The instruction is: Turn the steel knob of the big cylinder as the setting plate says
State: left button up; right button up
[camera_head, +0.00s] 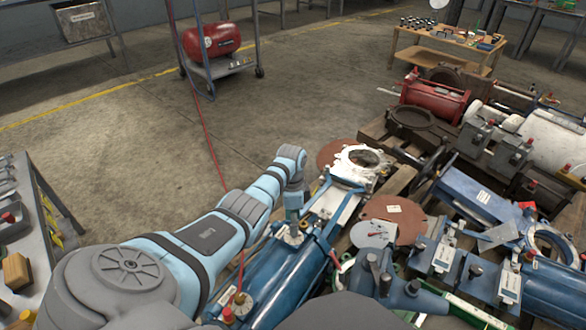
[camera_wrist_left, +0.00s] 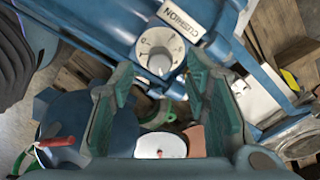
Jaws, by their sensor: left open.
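The big blue cylinder (camera_head: 268,283) lies on the pallet lot in front of me. In the left wrist view its steel knob (camera_wrist_left: 159,63) is a small round grey knob on a pale dial plate (camera_wrist_left: 150,42) with marks around it. A white label reading CUSHION (camera_wrist_left: 181,19) sits beside the dial. My left gripper (camera_wrist_left: 160,76) is open and empty, its two green-lined fingers on either side of the knob in the picture; I cannot tell any contact. In the head view the left gripper (camera_head: 292,217) points down over the cylinder. My right gripper is out of view.
Other blue cylinders (camera_head: 482,200), a red cylinder (camera_head: 434,95) and rusty round plates (camera_head: 394,218) crowd the lot to the right. A workbench (camera_head: 50,215) stands at the left. A red compressor (camera_head: 212,40) stands behind on open floor.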

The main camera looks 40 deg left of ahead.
pick_arm(q)
notch_tip(320, 180, up, 9)
jog(key=shift+w+a, duration=0.2)
jog(key=shift+a, duration=0.15)
